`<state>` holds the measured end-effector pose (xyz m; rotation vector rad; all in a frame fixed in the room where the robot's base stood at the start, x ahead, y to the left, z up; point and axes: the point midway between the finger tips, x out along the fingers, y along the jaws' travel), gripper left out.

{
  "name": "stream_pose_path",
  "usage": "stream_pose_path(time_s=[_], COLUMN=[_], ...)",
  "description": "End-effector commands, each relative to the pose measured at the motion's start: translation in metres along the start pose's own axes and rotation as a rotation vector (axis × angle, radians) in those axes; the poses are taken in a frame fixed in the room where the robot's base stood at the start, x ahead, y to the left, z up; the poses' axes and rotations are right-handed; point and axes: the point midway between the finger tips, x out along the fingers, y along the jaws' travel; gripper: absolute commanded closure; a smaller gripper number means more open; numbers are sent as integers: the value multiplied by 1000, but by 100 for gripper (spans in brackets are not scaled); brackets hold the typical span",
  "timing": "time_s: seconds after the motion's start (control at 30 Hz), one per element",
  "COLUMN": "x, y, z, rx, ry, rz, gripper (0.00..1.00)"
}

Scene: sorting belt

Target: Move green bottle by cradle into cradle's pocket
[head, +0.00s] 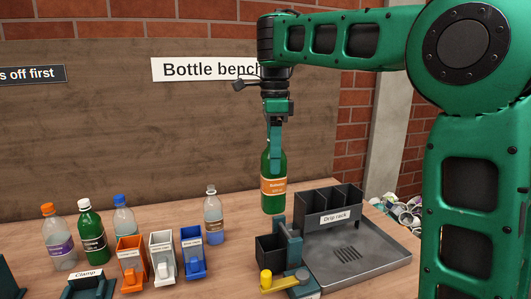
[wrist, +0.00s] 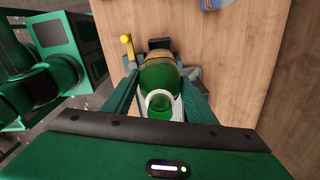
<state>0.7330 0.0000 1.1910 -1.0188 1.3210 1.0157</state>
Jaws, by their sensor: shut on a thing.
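The green bottle (head: 272,165) with an orange label hangs upright in the air in the head view. My gripper (head: 275,150) is shut on its upper part. In the wrist view my gripper (wrist: 160,100) has a finger on each side of the bottle (wrist: 158,77), and its pale neck ring faces the camera. Below the bottle is a teal stand (head: 289,243) with a yellow-knobbed lever, which looks like the cradle. The bottle's base is near the stand's top in the picture; I cannot tell the exact gap. The bottle hides part of the stand in the wrist view, and its pocket is not clear.
A grey drip rack (head: 325,215) with its tray stands right of the stand. A dark open box (head: 270,250) adjoins it on the left. A clear bottle (head: 213,215), small orange, white and blue bins, and several other bottles stand further left.

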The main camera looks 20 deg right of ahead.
Motion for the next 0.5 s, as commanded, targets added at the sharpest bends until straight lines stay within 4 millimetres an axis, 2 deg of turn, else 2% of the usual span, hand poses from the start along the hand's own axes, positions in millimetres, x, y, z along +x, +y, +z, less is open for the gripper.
stream_pose_path(time_s=[0.27, 0.5], x=[7, 23], y=[-1, -1], z=[-2, -1], rx=[3, 2], ry=[2, 3], rz=[0, 1], gripper=[85, 85])
